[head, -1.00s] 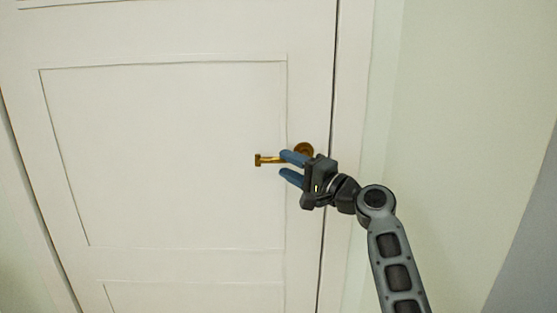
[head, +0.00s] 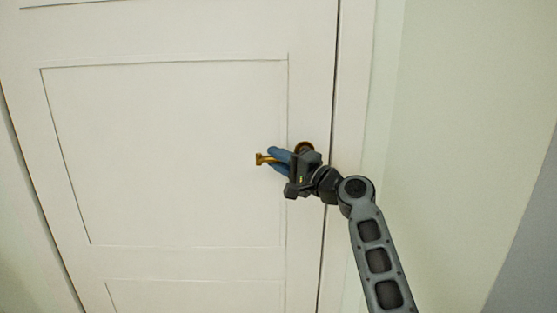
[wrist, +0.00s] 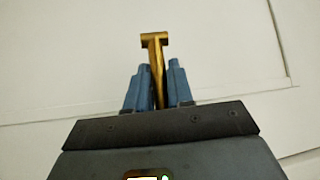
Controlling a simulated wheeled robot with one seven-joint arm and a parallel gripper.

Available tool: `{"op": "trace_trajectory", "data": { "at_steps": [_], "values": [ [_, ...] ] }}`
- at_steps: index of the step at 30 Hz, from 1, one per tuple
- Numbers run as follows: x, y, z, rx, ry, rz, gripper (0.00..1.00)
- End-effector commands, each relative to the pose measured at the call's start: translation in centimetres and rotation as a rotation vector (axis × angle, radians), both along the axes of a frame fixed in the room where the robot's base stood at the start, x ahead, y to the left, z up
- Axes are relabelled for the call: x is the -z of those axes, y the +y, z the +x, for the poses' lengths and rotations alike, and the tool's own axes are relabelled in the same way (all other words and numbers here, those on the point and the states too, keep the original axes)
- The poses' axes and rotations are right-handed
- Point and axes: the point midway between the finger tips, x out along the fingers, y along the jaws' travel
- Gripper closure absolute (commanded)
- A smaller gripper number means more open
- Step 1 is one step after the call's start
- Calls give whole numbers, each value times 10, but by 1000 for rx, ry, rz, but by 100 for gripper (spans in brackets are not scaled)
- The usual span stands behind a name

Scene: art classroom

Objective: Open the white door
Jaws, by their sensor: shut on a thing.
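The white door (head: 170,150) fills most of the head view and stands closed in its frame. Its brass lever handle (head: 261,158) is near the door's right edge, with a round base partly hidden behind my gripper. My gripper (head: 278,158) is at the handle, its blue fingers shut on the lever. In the wrist view the brass handle (wrist: 154,42) runs between the two blue fingers of my gripper (wrist: 156,85), and its end bar sticks out beyond the fingertips.
The door frame (head: 352,120) runs down just right of the door's edge. A plain pale wall (head: 450,120) lies further right. No loose objects show near the door.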

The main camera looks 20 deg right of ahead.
Motion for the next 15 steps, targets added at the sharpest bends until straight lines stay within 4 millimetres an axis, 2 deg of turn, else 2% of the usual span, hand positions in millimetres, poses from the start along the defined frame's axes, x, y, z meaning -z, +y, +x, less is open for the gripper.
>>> {"op": "trace_trajectory", "data": {
  "at_steps": [2, 15],
  "values": [
    [1, 0, 0, 0, 1, 0, 100],
    [1, 0, 0, 1, 2, -2, 100]
  ]
}}
